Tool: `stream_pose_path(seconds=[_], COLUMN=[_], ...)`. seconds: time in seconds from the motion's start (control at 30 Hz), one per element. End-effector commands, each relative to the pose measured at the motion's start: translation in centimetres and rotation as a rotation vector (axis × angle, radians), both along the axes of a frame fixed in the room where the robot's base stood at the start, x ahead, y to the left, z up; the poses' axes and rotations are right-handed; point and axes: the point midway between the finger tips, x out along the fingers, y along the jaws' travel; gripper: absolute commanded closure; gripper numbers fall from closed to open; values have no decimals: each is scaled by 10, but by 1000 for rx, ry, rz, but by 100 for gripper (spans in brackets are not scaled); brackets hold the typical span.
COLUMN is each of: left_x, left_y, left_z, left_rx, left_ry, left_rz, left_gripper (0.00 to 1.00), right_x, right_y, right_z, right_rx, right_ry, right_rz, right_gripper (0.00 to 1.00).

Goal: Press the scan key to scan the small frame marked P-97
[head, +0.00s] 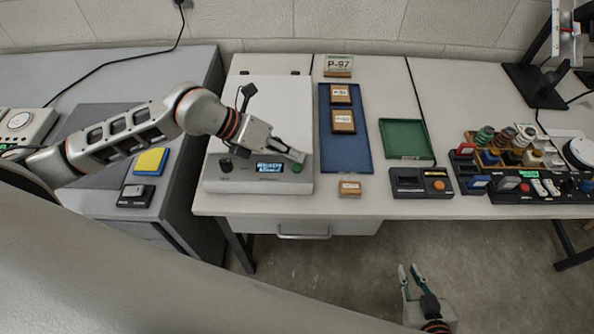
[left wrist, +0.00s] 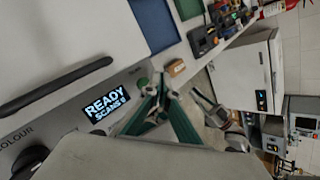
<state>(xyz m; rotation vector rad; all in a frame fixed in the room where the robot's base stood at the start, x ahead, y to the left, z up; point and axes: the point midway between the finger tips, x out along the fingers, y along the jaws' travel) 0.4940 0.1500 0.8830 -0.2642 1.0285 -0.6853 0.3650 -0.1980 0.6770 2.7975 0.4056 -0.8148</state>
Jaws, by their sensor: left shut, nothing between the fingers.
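The scanner (head: 268,105) is a pale flatbed unit with its lid down. Its front panel has a dark dial, a lit display (head: 270,168) and a green key (head: 297,168). In the left wrist view the display (left wrist: 105,104) reads READY with a SCANS line below. My left gripper (head: 303,157) is shut and empty, its tips just above the green key; contact cannot be told. A card reading P-97 (head: 338,66) stands at the back. Two small frames, upper (head: 341,94) and lower (head: 343,121), lie in the blue tray; their labels are unclear. My right gripper (head: 408,269) is open and empty, low before the table.
The blue tray (head: 345,158) and a green tray (head: 404,138) lie right of the scanner. A small labelled block (head: 349,188) sits at the front edge. A dark box with an orange button (head: 421,183) and several spools and bottles stand further right.

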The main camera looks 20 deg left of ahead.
Motion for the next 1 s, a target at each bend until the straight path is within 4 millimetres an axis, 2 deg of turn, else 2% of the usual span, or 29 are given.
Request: stream_pose_path(seconds=[0.03, 0.17, 1.0], left_x=[0, 0, 0], left_y=[0, 0, 0], left_z=[-7, -12, -11], left_rx=[0, 0, 0], left_ry=[1, 1, 0], left_rz=[0, -1, 0], left_gripper=[100, 100, 100], right_x=[-1, -2, -3], right_y=[-1, -2, -4], right_z=[-6, -11, -13], right_rx=[-1, -4, -7], right_ry=[3, 7, 13], right_rz=[0, -3, -5], right_gripper=[86, 86, 86])
